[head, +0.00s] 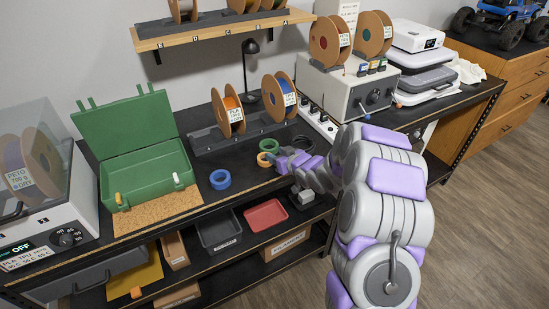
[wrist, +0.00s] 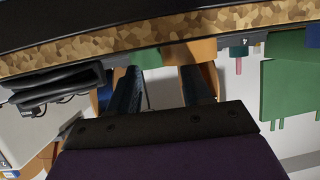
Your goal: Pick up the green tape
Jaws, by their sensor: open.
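The green tape (head: 269,145) is a small ring lying on the dark workbench (head: 232,205), in front of the filament spools. An orange tape (head: 264,159) lies just in front of it, and a blue tape (head: 220,179) lies further left. My gripper (head: 279,161) is low over the bench, right beside the green and orange tapes, with its fingers toward the left. In the wrist view my gripper (wrist: 160,72) has its two dark fingers apart. A green patch and an orange patch show beyond the fingers, but I cannot tell whether they are the tapes.
An open green case (head: 145,175) stands on the left of the bench. An orange spool (head: 228,113) and a blue spool (head: 279,98) stand behind the tapes. Trays, including a red one (head: 266,215), sit on the shelf below. The bench around the blue tape is clear.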

